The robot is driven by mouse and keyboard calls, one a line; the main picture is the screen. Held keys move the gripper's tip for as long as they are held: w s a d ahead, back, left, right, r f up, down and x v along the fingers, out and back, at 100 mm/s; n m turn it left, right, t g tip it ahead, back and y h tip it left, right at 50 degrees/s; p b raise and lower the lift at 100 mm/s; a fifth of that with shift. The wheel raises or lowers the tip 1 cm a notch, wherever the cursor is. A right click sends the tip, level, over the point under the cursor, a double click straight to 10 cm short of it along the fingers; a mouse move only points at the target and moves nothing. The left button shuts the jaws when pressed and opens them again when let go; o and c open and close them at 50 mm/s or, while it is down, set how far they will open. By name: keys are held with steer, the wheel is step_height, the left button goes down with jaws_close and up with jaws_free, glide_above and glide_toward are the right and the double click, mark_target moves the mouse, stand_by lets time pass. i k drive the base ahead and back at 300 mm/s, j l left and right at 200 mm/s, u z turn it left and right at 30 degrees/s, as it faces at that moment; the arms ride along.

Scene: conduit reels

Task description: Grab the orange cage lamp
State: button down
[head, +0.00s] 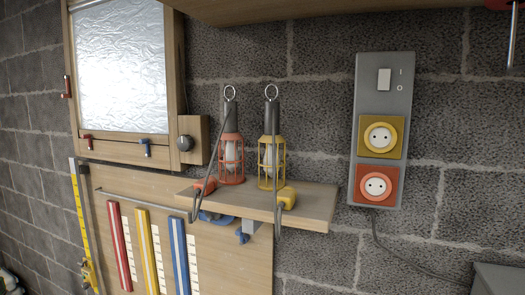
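The orange cage lamp (231,160) stands upright on a small wooden shelf (310,197) fixed to the wall. It has a dark handle with a metal ring on top and a light bulb inside its orange cage. Its cable runs down to an orange plug (205,186) on the shelf's left part. A yellow cage lamp (271,161) of the same shape stands upright just to its right, apart from it, with a yellow plug (287,197) at the shelf's front. My gripper is not in view.
A grey panel (400,75) with a switch, a yellow socket (381,137) and an orange socket (376,185) hangs on the wall at right. A wooden-framed cabinet door (122,130) is at left. Red, yellow and blue strips (179,255) hang below. A wooden board (260,8) overhangs above.

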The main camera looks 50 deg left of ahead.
mark_target(231, 162)
steer(key=u, duration=2.15)
